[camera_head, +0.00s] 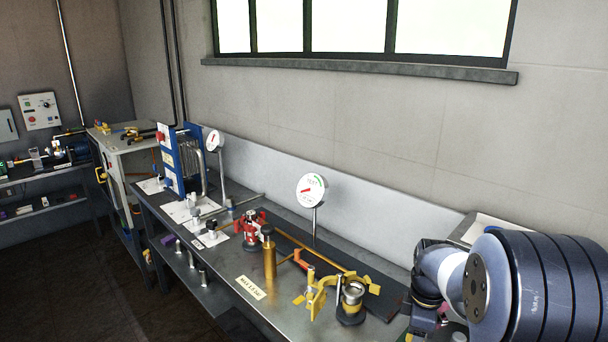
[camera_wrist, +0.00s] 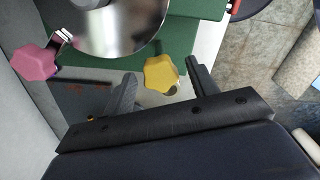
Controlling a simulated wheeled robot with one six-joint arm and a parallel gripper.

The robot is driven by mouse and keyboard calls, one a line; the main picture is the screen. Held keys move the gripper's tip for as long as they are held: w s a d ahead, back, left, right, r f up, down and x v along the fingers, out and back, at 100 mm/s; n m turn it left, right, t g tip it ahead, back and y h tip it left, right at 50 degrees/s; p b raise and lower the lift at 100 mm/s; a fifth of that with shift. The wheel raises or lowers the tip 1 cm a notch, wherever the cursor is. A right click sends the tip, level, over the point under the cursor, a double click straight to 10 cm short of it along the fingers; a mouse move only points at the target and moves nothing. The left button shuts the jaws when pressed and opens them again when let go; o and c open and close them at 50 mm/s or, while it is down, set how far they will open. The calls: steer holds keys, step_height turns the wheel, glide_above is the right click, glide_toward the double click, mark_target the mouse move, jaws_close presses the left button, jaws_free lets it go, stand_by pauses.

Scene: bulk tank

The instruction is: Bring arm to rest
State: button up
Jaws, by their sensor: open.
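My gripper (camera_wrist: 161,70) shows in the wrist view with its two dark fingers apart. A yellow lobed knob (camera_wrist: 161,74) appears between the fingertips. There is a gap on both sides of it, and I cannot tell its depth relative to the fingers. In the head view my arm (camera_head: 535,285) fills the lower right corner, with its white and dark wrist bent down low over the right end of the bench. The gripper's fingers are not clear there.
A pink knob (camera_wrist: 36,60) and a shiny round metal part (camera_wrist: 118,22) lie close by in the wrist view. The steel bench (camera_head: 215,275) carries a dial gauge (camera_head: 311,190), a red valve (camera_head: 252,228) and yellow clamp parts (camera_head: 318,296). Dark floor (camera_head: 70,280) is open at left.

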steer(key=m, duration=1.3)
steer(key=shift+m, duration=0.3)
stand_by(0.4)
